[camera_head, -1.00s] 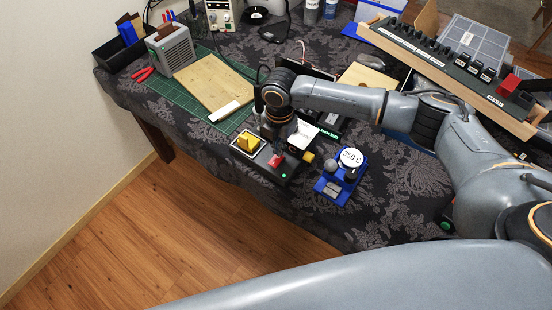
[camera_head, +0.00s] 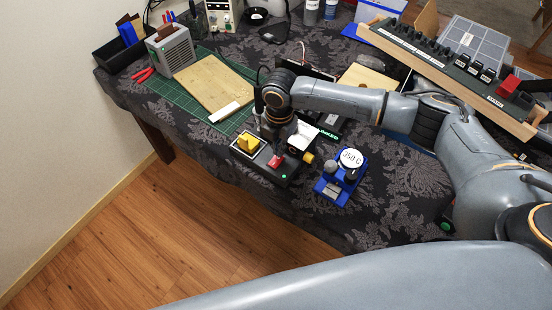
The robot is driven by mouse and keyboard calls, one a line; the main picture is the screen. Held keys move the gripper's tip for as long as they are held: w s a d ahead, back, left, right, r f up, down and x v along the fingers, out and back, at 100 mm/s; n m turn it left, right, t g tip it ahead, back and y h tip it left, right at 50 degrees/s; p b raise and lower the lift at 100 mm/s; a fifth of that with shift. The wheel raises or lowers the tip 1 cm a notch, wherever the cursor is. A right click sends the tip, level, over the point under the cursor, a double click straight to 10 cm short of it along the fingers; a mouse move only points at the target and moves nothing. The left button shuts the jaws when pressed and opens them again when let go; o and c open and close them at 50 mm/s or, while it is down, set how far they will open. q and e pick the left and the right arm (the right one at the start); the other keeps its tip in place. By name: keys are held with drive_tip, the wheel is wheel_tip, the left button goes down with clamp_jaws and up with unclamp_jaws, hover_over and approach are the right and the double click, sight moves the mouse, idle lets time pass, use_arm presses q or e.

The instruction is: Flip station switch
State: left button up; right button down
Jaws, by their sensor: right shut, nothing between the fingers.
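The soldering station is a small dark box (camera_head: 291,172) near the table's front edge in the head view. It has a red switch (camera_head: 276,161), a small green light (camera_head: 284,177) and a yellow sponge (camera_head: 248,143) in a tray at its left end. My right gripper (camera_head: 272,146) points down over the station, just behind the red switch, and is shut with nothing in it. Its fingertips are small and dark, so I cannot tell if they touch the switch. My left gripper is not in view.
A blue stand (camera_head: 340,180) with a round "350 C" dial (camera_head: 351,158) is right of the station. A wooden board (camera_head: 213,86) lies on a green mat (camera_head: 187,101) at back left. A wooden-framed panel with knobs (camera_head: 440,62) is at back right.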

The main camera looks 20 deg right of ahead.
drive_tip(key=shift+f+b, duration=0.45)
drive_tip(key=shift+f, duration=0.6)
idle(0.4)
drive_tip(key=shift+r, duration=0.15)
wheel_tip(320, 180, up, 7)
drive_tip(key=p, duration=0.7)
drive_tip(key=shift+p, duration=0.3)
